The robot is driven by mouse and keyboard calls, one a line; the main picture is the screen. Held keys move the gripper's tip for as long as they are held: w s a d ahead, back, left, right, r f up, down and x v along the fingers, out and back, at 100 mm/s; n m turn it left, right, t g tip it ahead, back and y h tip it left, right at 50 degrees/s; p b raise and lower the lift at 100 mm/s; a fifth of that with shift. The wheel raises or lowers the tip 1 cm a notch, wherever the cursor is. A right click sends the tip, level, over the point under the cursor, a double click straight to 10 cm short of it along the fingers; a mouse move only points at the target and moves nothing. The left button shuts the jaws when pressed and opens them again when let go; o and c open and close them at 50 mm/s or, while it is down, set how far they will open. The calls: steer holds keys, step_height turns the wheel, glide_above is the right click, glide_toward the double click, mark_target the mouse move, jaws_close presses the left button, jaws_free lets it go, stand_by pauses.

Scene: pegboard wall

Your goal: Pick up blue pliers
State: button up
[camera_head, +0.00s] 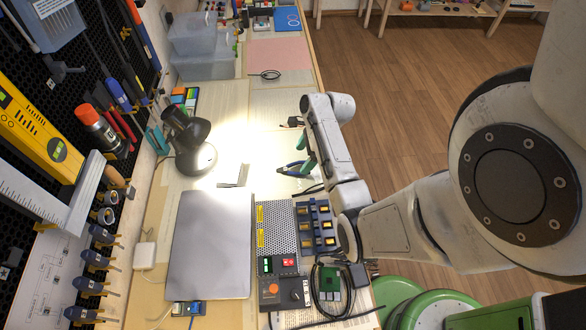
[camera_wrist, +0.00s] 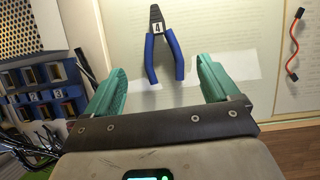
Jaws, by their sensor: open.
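The blue pliers (camera_wrist: 165,48) lie on the table, with dark jaws pointing to the top of the wrist view and blue handles spread toward my gripper. A small white tag with a dark mark sits near their pivot. My gripper (camera_wrist: 160,82) is open, its two teal fingers to either side of the handle ends and apart from them.
A dark desk lamp (camera_head: 190,140) stands left of the pliers, and a closed laptop (camera_head: 211,245) lies nearer. A box with several dark slots (camera_head: 316,228) sits near my arm. Tools hang on the pegboard (camera_head: 60,75).

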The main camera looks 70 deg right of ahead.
mark_target(294, 170)
steer(key=shift+x, duration=2.55)
steer(key=shift+w+p, duration=0.15)
steer(key=shift+p, duration=0.15)
steer(key=c, duration=1.2)
steer(key=shift+d, duration=0.1)
step_height(294, 170, up, 10)
steer(key=shift+r, duration=0.1)
